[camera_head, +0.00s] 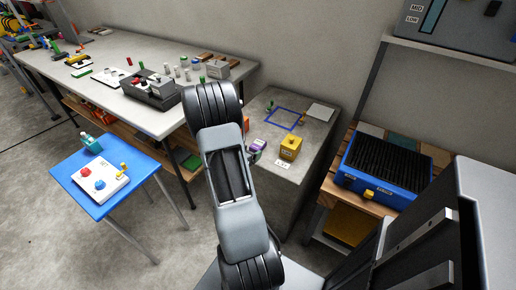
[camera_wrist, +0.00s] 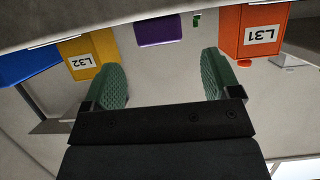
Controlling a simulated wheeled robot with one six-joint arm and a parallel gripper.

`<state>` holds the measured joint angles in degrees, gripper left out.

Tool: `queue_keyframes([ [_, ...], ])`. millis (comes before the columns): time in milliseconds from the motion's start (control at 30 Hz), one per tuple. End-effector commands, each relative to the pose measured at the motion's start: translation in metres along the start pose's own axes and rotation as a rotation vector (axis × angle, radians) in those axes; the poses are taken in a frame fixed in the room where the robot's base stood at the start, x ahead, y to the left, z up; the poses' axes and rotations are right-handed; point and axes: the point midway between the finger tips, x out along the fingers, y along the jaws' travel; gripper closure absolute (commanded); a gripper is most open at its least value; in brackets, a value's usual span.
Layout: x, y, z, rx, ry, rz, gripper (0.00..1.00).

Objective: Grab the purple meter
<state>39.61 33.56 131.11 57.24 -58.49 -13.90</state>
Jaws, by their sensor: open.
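The purple meter (camera_wrist: 158,30) shows at the top middle of the wrist view, which looks upside down. Its label is not visible there. In the head view the purple meter (camera_head: 259,143) is a small block on the grey table, just right of my arm and partly hidden by it. My gripper (camera_wrist: 164,72) is open, with a green padded finger on each side and nothing between them. The meter lies beyond the fingertips, in line with the gap. In the head view my arm hides most of the gripper.
A yellow box labelled L32 (camera_wrist: 90,55) and an orange box labelled L31 (camera_wrist: 255,30) flank the meter in the wrist view. The yellow box (camera_head: 290,147) stands right of it in the head view. A blue square outline (camera_head: 284,118) marks the grey table behind.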

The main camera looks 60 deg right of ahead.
Motion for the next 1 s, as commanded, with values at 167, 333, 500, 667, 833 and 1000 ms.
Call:
queue_keyframes([
  [167, 0.009, 0.000, 0.000, 0.000, 0.000, 0.001, 0.17],
  [333, 0.029, 0.000, 0.000, 0.001, -0.001, 0.002, 0.17],
  [500, 0.050, 0.000, -0.001, 0.001, -0.001, 0.001, 0.17],
  [667, 0.059, -0.001, -0.001, -0.001, -0.001, -0.001, 0.17],
  [833, 0.059, -0.001, -0.002, -0.001, -0.001, -0.001, 0.17],
  [1000, 0.059, -0.001, -0.002, -0.001, -0.001, -0.001, 0.28],
])
